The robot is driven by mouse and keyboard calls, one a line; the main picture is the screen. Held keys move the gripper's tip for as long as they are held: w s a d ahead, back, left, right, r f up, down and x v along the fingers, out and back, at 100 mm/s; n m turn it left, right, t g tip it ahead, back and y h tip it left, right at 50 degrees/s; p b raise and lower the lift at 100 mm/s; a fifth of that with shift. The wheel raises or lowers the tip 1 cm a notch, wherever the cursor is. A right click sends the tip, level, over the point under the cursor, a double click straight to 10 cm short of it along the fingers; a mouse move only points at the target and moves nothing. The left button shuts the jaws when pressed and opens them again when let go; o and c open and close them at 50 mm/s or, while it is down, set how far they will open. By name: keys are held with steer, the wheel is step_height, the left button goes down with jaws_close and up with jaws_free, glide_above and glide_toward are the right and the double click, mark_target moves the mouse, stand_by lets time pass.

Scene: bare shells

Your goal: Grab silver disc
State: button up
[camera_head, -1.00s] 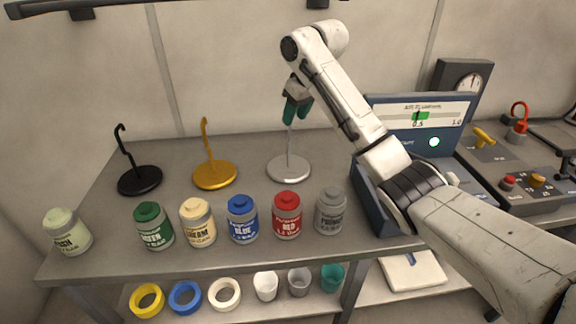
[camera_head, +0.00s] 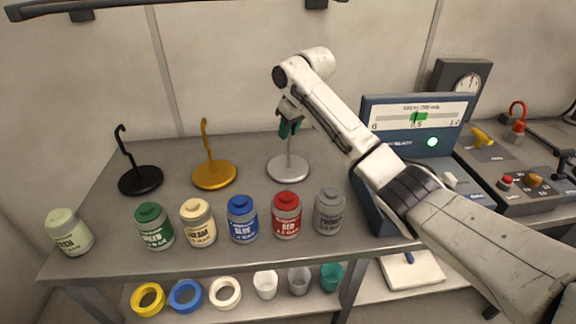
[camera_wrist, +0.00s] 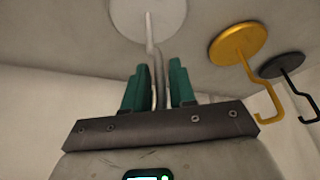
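The silver disc (camera_head: 288,170) lies flat on the bench with a thin upright hooked rod rising from it. It also shows at the top of the wrist view (camera_wrist: 150,15). My gripper (camera_head: 288,128) has green fingers and is at the upper part of the rod, above the disc. In the wrist view my gripper (camera_wrist: 158,88) is open, with the silver rod (camera_wrist: 157,70) between the fingers and gaps visible on both sides. The top of the rod is partly hidden by my fingers in the head view.
A gold disc (camera_head: 214,175) and a black disc (camera_head: 140,181) with hooked rods stand to the left. Several paint jars, including a red one (camera_head: 286,215), line the front edge. A console (camera_head: 420,120) stands right. Rings and cups lie on the lower shelf.

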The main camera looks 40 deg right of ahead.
jaws_close()
